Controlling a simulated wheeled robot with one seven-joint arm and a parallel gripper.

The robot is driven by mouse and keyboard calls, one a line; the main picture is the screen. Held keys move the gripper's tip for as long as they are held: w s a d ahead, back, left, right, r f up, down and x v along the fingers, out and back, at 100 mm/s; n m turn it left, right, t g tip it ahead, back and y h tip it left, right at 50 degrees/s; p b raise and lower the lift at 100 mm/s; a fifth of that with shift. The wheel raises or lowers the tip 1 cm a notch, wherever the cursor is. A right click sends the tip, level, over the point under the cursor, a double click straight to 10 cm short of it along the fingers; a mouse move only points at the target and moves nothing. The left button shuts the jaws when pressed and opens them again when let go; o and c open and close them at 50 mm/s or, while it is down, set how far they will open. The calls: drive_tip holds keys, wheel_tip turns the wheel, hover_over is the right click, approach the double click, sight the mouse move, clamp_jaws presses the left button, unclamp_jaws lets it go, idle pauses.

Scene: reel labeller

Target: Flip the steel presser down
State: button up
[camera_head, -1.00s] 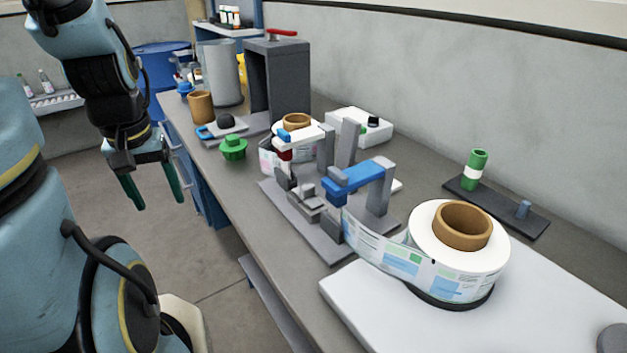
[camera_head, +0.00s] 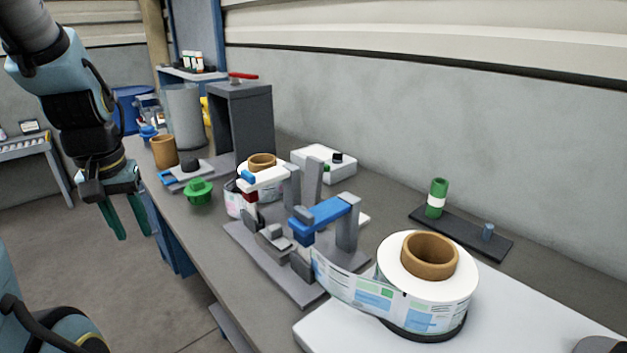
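The reel labeller stands on the bench on a grey base plate (camera_head: 262,266). Small grey steel parts (camera_head: 274,239) sit at its middle, between the white arm and the blue arm (camera_head: 322,215); I cannot tell for sure which piece is the presser or how it is tilted. A label strip (camera_head: 350,291) runs from the large label reel (camera_head: 428,285) to the labeller. My gripper (camera_head: 136,236) hangs at the left, beyond the bench's front edge and well apart from the labeller. Its two green fingers are apart, with nothing between them.
A green knobbed part (camera_head: 199,191), a brown cup (camera_head: 164,152) and a dark grey press frame (camera_head: 240,118) stand left of and behind the labeller. A white box (camera_head: 323,162) and a black plate with a green roll (camera_head: 437,198) lie behind it. Floor in front is clear.

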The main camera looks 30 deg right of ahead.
drive_tip(key=w+d+m, duration=0.1)
drive_tip(key=w+d, duration=0.1)
drive_tip(key=w+d+r+b, duration=0.1)
drive_tip(key=d, duration=0.2)
drive_tip(key=w+d+m, duration=0.1)
drive_tip(key=w+d, duration=0.1)
drive_tip(key=shift+w+d+r+m, duration=0.2)
drive_tip(key=shift+w+r+m, duration=0.1)
drive_tip(key=shift+w+r, duration=0.05)
drive_tip(key=c, duration=0.3)
drive_tip(key=w+d+r+m, duration=0.1)
drive_tip(key=d, duration=0.3)
drive_tip(key=w+d+r+m+b, duration=0.1)
drive_tip(key=d, duration=0.3)
drive_tip(key=w+d+r+m+b, duration=0.1)
drive_tip(key=w+d, duration=0.1)
drive_tip(key=d, duration=0.2)
drive_tip(key=shift+d+r+m+h, duration=0.35)
drive_tip(key=shift+d+m+h, duration=0.05)
clamp_jaws()
drive_tip(key=s+d+r+m+b, duration=0.1)
drive_tip(key=s+d+r+m, duration=0.2)
drive_tip(key=d, duration=0.8)
drive_tip(key=s+d+r+m+g+h+b, duration=0.1)
drive_tip(key=d+r+m, duration=0.3)
drive_tip(key=d, duration=0.8)
drive_tip(key=shift+s+r+b, duration=0.55)
drive_tip(key=shift+s+b, duration=0.1)
drive_tip(key=shift+s, duration=0.25)
